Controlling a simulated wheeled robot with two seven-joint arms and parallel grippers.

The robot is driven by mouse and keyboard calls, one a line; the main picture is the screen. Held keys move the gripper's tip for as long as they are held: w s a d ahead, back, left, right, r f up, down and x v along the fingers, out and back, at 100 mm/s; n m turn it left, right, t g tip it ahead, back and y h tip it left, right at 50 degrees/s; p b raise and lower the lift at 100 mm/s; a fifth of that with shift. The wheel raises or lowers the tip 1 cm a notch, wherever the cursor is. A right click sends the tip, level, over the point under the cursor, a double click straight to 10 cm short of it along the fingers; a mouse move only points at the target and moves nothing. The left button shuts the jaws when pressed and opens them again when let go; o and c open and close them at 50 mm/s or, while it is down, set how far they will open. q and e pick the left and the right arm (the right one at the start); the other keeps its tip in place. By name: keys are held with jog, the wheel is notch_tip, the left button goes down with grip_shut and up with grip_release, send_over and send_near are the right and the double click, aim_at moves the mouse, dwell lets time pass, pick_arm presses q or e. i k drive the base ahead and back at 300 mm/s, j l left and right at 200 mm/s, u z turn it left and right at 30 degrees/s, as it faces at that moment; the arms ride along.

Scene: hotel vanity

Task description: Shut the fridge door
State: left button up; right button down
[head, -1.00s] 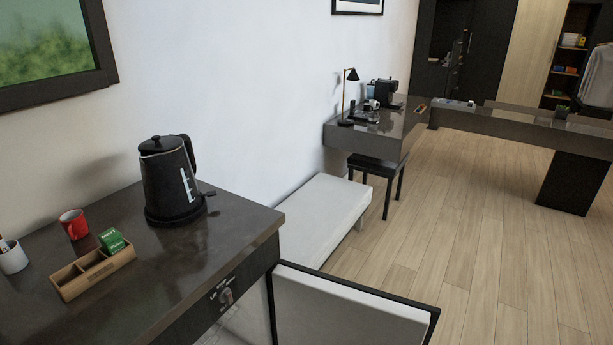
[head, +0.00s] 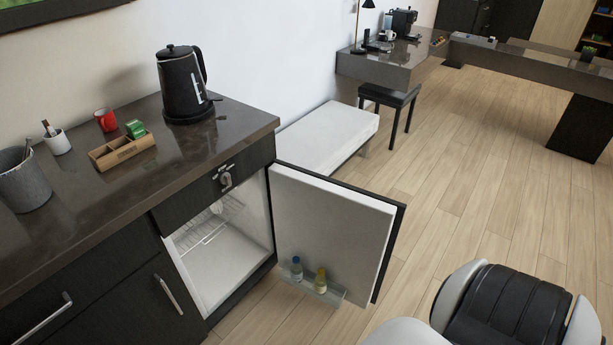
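The fridge door (head: 330,232) stands wide open, swung out to the right from the cabinet, hinged on the right side of the fridge opening. Its white inner side faces left and its outer edge is dark. A clear door shelf (head: 311,284) low on it holds a blue-capped bottle (head: 296,268) and a yellowish bottle (head: 320,280). The fridge (head: 222,262) has a white interior with a wire rack (head: 207,232). Neither of my grippers is in view; part of my own body shows at the lower right.
Above the fridge is a dark counter (head: 60,232) with a kettle (head: 183,85), red mug (head: 105,120), wooden organizer (head: 122,152) and grey bin (head: 24,180). A white bench (head: 325,135) stands behind the door. Wooden floor (head: 450,200) is clear to the right.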

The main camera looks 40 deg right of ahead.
aim_at(350, 232)
jog(key=l+u, duration=0.3)
jog(key=u, duration=0.15)
jog(key=l+u, duration=0.45)
jog(key=k+l+u, duration=0.1)
jog(key=u, duration=0.35)
jog(key=k+l, duration=0.2)
jog(key=l, duration=0.25)
jog(key=k+l, duration=0.2)
jog(key=l, duration=0.3)
jog(key=k+l, duration=0.25)
jog(key=l, duration=0.2)
jog(key=k+l, duration=0.2)
jog(key=l, duration=0.25)
jog(key=k+l, duration=0.2)
jog(key=l, duration=0.3)
jog(key=k+l, duration=0.2)
jog(key=l, duration=0.25)
jog(key=k+l, duration=0.2)
jog(key=l, duration=0.25)
jog(key=k+l, duration=0.2)
jog(key=l, duration=0.3)
